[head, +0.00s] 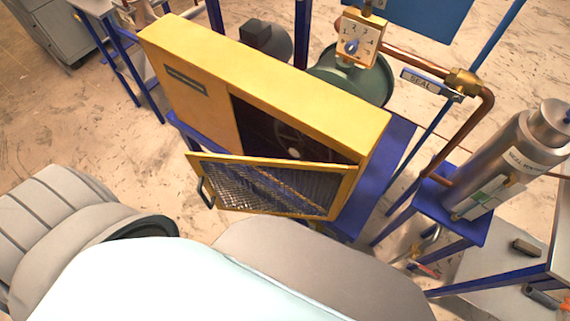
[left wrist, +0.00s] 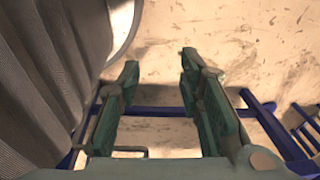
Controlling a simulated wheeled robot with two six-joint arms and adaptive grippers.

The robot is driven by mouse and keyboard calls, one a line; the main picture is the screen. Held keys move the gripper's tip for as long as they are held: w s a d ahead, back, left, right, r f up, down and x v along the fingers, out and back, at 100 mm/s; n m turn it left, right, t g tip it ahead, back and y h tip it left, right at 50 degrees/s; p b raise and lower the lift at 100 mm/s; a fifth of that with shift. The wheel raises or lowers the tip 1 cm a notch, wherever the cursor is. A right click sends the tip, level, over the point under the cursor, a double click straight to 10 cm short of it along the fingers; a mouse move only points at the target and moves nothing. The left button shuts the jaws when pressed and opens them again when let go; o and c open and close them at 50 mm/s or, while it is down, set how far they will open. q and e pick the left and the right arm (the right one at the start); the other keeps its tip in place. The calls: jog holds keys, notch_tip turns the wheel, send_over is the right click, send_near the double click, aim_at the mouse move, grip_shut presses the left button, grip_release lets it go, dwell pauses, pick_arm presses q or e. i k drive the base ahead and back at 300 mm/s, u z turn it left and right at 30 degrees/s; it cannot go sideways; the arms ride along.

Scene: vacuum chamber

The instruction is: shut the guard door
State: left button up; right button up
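The guard door (head: 270,187) is a yellow-framed wire mesh panel on the front of a yellow housing (head: 260,75). It stands open, swung out toward me, with its left end away from the housing and its right end close to the housing's right end. A dark handle (head: 205,193) is at its left end. Behind it the dark opening shows a wheel (head: 292,140). My left gripper (left wrist: 160,72) is open and empty in the left wrist view, above the floor and blue frame bars. Neither gripper shows in the head view.
A blue stand (head: 385,160) carries the housing. A copper pipe (head: 485,115) and a silver cylinder (head: 510,160) on a blue stand are to the right. A gauge (head: 357,40) rises behind. Floor (head: 60,140) is clear left of the housing.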

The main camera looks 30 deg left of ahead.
aim_at(350, 171)
jog(key=z, duration=0.3)
jog(key=k, duration=0.6)
jog(key=u, duration=0.95)
jog(key=i, duration=0.5)
jog(key=u, duration=2.15)
jog(key=k, duration=0.9)
jog(key=z, duration=1.95)
